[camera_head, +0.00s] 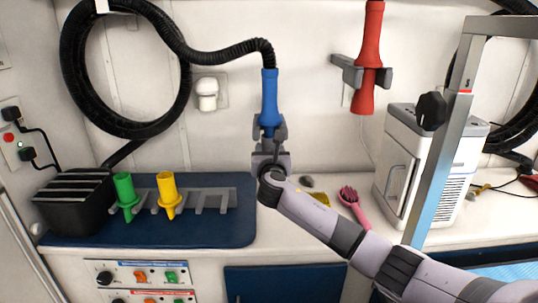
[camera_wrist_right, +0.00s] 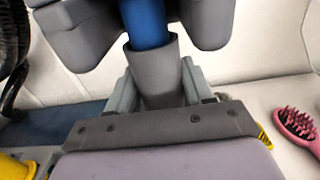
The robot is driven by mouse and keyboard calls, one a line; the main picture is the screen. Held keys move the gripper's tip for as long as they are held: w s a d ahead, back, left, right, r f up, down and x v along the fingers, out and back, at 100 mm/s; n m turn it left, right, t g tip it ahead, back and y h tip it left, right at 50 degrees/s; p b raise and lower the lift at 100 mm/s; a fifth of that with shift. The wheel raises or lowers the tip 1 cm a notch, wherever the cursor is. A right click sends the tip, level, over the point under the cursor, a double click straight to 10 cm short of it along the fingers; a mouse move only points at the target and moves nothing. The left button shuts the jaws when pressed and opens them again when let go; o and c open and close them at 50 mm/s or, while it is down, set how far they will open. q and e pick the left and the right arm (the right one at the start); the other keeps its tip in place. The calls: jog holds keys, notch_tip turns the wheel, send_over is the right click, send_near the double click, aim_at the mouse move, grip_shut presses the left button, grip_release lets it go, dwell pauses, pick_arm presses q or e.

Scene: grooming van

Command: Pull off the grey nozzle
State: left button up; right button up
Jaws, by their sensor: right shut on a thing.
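The grey nozzle (camera_wrist_right: 156,78) sits on the lower end of the blue hose handle (camera_head: 269,95), which hangs upright on the back wall. In the right wrist view the blue handle (camera_wrist_right: 146,24) enters the nozzle's open top. My right gripper (camera_head: 270,142) is shut on the nozzle, one finger on each side, just below the blue part. In the head view the gripper and wrist hide most of the nozzle. My left gripper is not in view.
A grey slotted rack (camera_head: 196,199) on the blue mat (camera_head: 235,233) holds a green nozzle (camera_head: 124,193) and a yellow nozzle (camera_head: 167,194); its right slots are empty. A pink brush (camera_head: 352,203) lies right of my wrist. A white cabinet (camera_head: 405,165) and metal post (camera_head: 446,165) stand at right.

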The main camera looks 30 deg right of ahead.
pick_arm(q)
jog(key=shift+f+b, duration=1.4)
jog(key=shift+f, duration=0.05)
pick_arm(e)
jog(key=shift+f, duration=2.5)
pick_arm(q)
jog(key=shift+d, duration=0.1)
pick_arm(e)
jog(key=shift+s+a+r+p, duration=0.2)
jog(key=shift+s+a+p, duration=0.05)
jog(key=shift+p, duration=0.25)
jog(key=shift+s+a+p, duration=0.15)
jog(key=shift+s+p, duration=0.15)
jog(key=shift+s+a+p, duration=0.35)
jog(key=shift+s+p, duration=0.2)
jog(key=shift+s, duration=0.05)
pick_arm(q)
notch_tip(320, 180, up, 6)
jog(key=p, duration=0.4)
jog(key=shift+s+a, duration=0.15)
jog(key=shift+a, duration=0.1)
pick_arm(e)
jog(key=v, duration=0.6)
jog(key=shift+f, duration=0.15)
